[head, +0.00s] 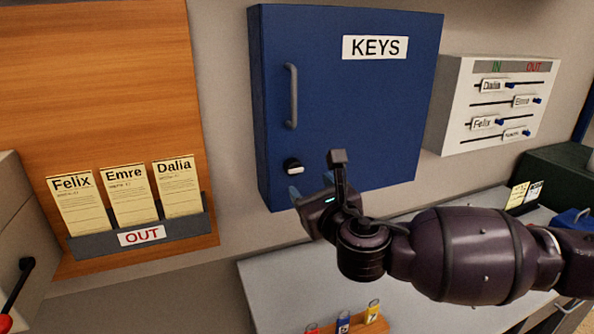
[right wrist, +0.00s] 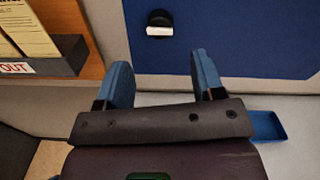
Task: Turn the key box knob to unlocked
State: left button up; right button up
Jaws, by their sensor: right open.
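The blue key box (head: 345,110) hangs on the wall with a "KEYS" label and a grey vertical handle (head: 292,96). Its knob (head: 293,166), black with a white bar, sits low on the left of the door. In the right wrist view the knob (right wrist: 159,22) shows with its white bar lying about level. My right gripper (head: 311,188) is just below and right of the knob, apart from it. In the right wrist view its blue fingers (right wrist: 161,72) are open and empty, with the knob beyond and between them. My left gripper is out of view.
A wooden board (head: 100,60) with an "OUT" card holder (head: 140,237) is on the left. A white IN/OUT slider panel (head: 452,105) is right of the key box. Below is a grey desk top (head: 280,285) with a wooden rack of coloured tags (head: 345,328).

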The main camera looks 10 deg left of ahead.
aim_at(296, 171)
jog(key=x, duration=0.8)
jog(key=shift+p, duration=0.3)
jog(key=c, duration=0.9)
